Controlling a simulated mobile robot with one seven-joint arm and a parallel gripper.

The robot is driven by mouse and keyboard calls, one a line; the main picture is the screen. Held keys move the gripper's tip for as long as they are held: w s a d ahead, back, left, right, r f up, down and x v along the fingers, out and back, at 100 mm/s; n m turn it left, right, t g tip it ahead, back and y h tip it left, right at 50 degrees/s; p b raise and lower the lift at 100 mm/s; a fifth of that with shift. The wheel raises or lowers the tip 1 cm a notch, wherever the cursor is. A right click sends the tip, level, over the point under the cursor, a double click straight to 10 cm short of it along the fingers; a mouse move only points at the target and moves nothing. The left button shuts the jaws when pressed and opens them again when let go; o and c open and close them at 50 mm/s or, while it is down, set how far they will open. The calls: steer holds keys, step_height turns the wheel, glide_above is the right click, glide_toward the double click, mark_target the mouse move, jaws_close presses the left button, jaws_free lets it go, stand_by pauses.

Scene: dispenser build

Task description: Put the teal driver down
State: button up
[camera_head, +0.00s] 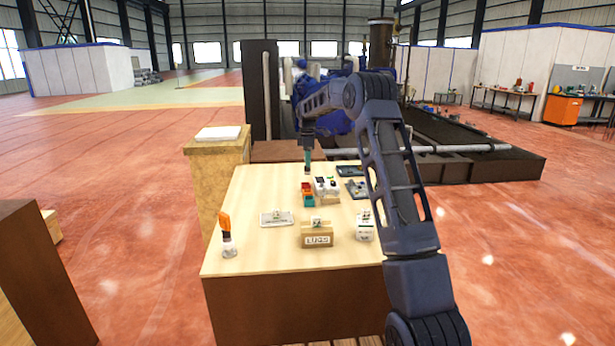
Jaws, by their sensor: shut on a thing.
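The teal driver (308,158) hangs upright below my gripper (307,139), which is shut on it. The driver is over the far part of the light wooden table (254,189). Its lower tip is just behind the red and teal blocks in this view. I cannot tell whether the tip touches the table. The gripper's fingers are small and dark here, and the grip itself is hard to make out.
An orange-handled tool (226,231) stands at the table's left front. A small tray (277,219), a box marked LUGS (317,238), a white box (365,228) and a red bin (307,198) stand on the table. The table's far left is clear.

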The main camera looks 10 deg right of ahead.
mark_target(307, 171)
steer(key=shift+f, duration=3.8)
steer(key=shift+f, duration=0.6)
steer(key=o, duration=1.1)
steer(key=shift+c, duration=0.2)
steer(key=shift+r, duration=0.1)
